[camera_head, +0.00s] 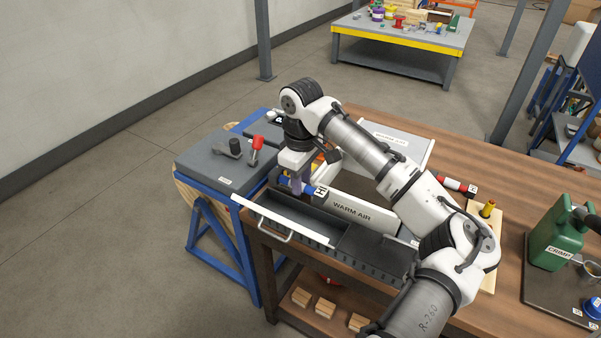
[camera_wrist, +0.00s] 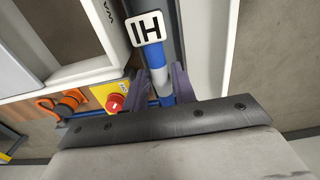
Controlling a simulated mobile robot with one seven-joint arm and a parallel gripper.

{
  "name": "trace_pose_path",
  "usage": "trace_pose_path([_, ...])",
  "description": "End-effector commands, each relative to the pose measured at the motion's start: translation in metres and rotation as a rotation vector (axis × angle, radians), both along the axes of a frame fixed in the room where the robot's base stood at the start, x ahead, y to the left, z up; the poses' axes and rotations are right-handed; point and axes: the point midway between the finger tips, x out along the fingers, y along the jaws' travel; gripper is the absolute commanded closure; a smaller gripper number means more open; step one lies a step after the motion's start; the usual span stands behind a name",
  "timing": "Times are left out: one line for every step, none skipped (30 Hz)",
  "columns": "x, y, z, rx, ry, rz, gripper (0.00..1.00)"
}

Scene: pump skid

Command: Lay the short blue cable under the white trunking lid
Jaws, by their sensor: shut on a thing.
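My gripper (camera_head: 297,188) points down over the dark open trough at the bench's left end. In the wrist view its two purple fingers (camera_wrist: 164,86) are closed on a blue piece with a white band, which looks like the short blue cable (camera_wrist: 157,80). My gripper hides part of the cable.
A white frame marked "WARM AIR" (camera_head: 350,208) stands just right of my gripper. A yellow box with a red knob (camera_wrist: 116,101) and an orange connector (camera_wrist: 70,101) lie close by. A grey-topped blue stand (camera_head: 215,165) adjoins the left.

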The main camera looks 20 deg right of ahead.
Motion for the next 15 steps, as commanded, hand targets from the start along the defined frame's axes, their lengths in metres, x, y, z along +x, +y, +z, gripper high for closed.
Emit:
trace_pose_path([-0.001, -0.001, -0.002, 0.001, -0.001, -0.003, 0.95])
trace_pose_path([-0.001, -0.001, -0.004, 0.001, -0.001, -0.003, 0.95])
trace_pose_path([-0.001, -0.001, -0.006, 0.000, 0.000, -0.003, 0.95])
trace_pose_path([-0.001, -0.001, -0.007, 0.000, 0.000, -0.003, 0.95])
trace_pose_path([-0.001, -0.001, -0.009, -0.001, -0.001, -0.003, 0.95])
trace_pose_path([-0.001, -0.001, -0.012, -0.001, -0.001, -0.002, 0.95])
trace_pose_path([-0.001, -0.001, -0.015, -0.001, -0.001, -0.002, 0.95])
trace_pose_path([-0.001, -0.001, -0.018, -0.001, -0.001, -0.002, 0.95])
trace_pose_path([-0.001, -0.001, -0.022, -0.001, -0.001, -0.002, 0.95])
trace_pose_path([-0.001, -0.001, -0.025, -0.001, -0.001, -0.002, 0.95])
trace_pose_path([-0.001, -0.001, -0.028, -0.001, -0.001, -0.002, 0.95])
trace_pose_path([-0.001, -0.001, -0.033, -0.001, -0.001, -0.002, 0.95])
trace_pose_path([-0.001, -0.001, -0.036, -0.001, 0.000, -0.002, 0.95])
trace_pose_path([-0.001, -0.001, -0.040, -0.001, 0.000, -0.001, 0.95])
trace_pose_path([-0.001, 0.000, -0.045, -0.001, 0.000, -0.001, 0.95])
